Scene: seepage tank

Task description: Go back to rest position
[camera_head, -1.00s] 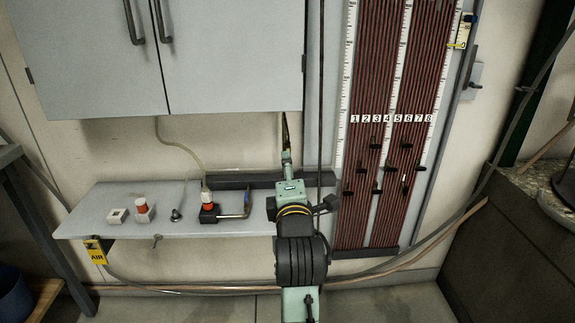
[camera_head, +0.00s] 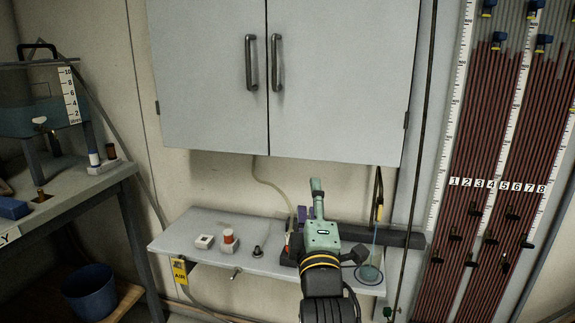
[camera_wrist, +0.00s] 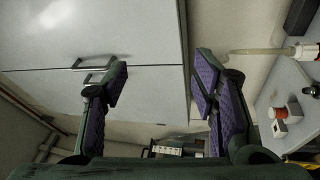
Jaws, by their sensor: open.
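My gripper (camera_wrist: 160,82) is open and empty in the wrist view. Its two purple-padded fingers stand wide apart, with the grey cabinet (camera_wrist: 150,30) behind them. In the head view my arm rises from the bottom, right of centre, in front of the shelf (camera_head: 205,250). There my gripper is mostly hidden behind my own wrist, so its fingers are hard to make out.
The grey cabinet (camera_head: 210,80) hangs above the shelf. On the shelf are a white box (camera_head: 204,241), a red-and-white fitting (camera_head: 229,240) and a small black fitting (camera_head: 257,252). The manometer board (camera_head: 490,180) is right; a bench (camera_head: 75,190) and blue bucket (camera_head: 92,292) are left.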

